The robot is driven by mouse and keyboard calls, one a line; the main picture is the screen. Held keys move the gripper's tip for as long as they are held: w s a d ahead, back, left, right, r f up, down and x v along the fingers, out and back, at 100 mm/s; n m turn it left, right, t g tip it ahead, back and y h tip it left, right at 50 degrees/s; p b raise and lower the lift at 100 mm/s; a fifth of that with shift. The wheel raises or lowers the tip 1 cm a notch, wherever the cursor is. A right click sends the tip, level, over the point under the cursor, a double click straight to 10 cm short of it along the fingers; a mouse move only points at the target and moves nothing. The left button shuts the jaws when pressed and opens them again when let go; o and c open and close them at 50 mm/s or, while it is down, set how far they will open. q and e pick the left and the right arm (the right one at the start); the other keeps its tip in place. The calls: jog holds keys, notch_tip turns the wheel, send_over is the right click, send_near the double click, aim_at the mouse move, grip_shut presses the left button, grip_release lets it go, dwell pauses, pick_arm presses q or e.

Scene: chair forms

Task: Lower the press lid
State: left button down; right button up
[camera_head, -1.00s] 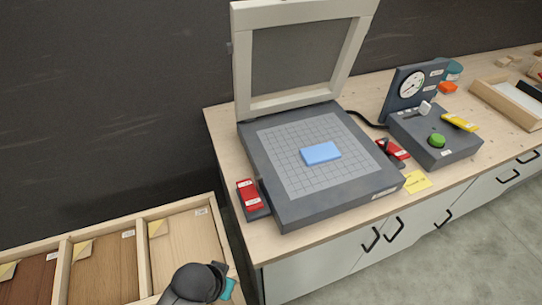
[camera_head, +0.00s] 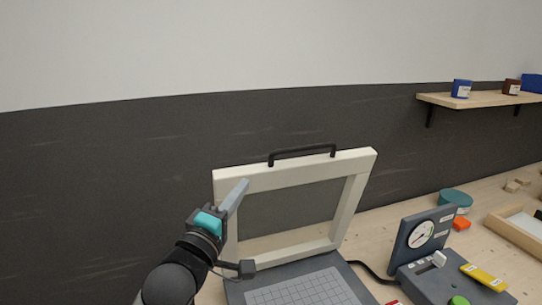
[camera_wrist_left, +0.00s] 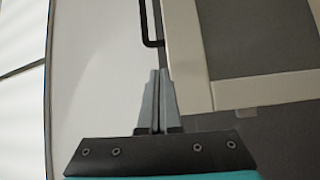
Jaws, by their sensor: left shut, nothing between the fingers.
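The press bed (camera_head: 300,290) is dark grey with a light grid, cut off by the bottom of the head view. My left gripper (camera_head: 240,188) is shut and empty, in front of the lid's upper left corner in the head view. In the left wrist view the shut fingers (camera_wrist_left: 158,75) point toward the lid frame (camera_wrist_left: 187,60) and the handle (camera_wrist_left: 148,25). Contact cannot be told. My right gripper is not in view.
A control box (camera_head: 450,280) with a dial gauge (camera_head: 421,234) and a green button (camera_head: 459,301) stands right of the press. A teal bowl (camera_head: 455,199) and a wooden tray (camera_head: 515,228) are further right. A wall shelf (camera_head: 480,100) holds small containers.

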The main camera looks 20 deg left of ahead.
aim_at(260, 169)
pick_arm(q)
jog(key=w, duration=0.1)
jog(key=w+r, duration=0.1)
jog(key=w, duration=0.1)
jog(key=shift+w+d+r+p, duration=0.15)
jog(key=shift+r+p, duration=0.2)
jog(key=shift+r, duration=0.05)
jog(key=shift+p+x, duration=0.45)
jog(key=shift+x, duration=2.7)
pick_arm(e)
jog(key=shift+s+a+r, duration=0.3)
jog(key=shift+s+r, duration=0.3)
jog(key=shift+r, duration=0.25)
pick_arm(q)
jog(key=shift+d+f, duration=0.1)
jog(key=shift+f, duration=0.05)
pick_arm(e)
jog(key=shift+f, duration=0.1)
